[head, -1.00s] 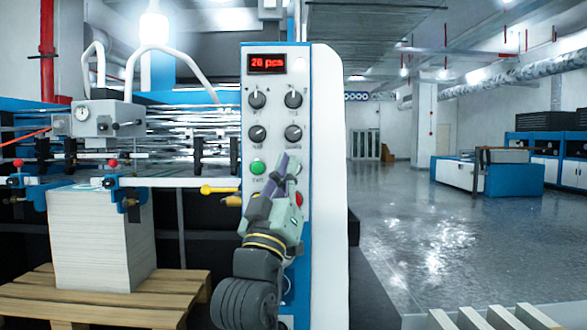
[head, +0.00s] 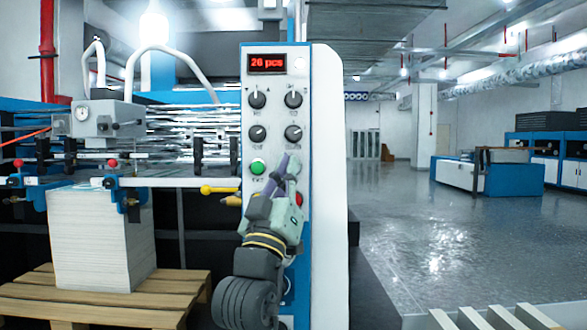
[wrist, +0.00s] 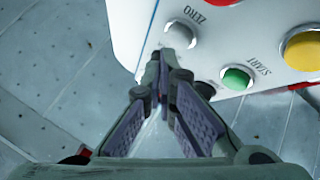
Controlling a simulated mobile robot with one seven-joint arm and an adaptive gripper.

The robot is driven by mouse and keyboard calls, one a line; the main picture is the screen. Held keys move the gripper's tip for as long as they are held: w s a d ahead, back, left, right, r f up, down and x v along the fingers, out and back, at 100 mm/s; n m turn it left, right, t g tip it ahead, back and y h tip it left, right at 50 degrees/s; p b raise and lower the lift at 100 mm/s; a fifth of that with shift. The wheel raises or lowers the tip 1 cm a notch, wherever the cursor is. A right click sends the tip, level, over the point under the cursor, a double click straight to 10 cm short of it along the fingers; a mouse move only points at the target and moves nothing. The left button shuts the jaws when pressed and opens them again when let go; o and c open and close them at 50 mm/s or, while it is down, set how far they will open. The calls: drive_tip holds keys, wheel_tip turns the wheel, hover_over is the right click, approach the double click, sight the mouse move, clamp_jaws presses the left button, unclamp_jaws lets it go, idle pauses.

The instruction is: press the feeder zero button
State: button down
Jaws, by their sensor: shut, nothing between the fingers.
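The control panel (head: 272,110) is white with a red display reading "26 pcs", several dark knobs and coloured buttons. My gripper (head: 287,163) is shut and empty, its fingertips in front of the panel, right of the green button (head: 258,167). In the wrist view, the feeder zero button (wrist: 185,24) is pale, near the panel edge and beside the label "ZERO". My fingertips (wrist: 178,58) overlap its lower part; I cannot tell whether they touch it. In the head view my gripper hides that spot. The green button (wrist: 237,78) is labelled "START".
A red button (head: 299,199) shows partly behind my gripper, and a yellow button (wrist: 303,50) shows in the wrist view. A paper stack (head: 88,240) stands on a wooden pallet (head: 110,300) at left. The floor (head: 430,230) at right is open.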

drive_tip(key=shift+w, duration=0.3)
drive_tip(key=shift+w, duration=0.4)
idle(0.6)
drive_tip(key=shift+s, duration=0.8)
drive_tip(key=s, duration=0.5)
idle(0.4)
idle(0.3)
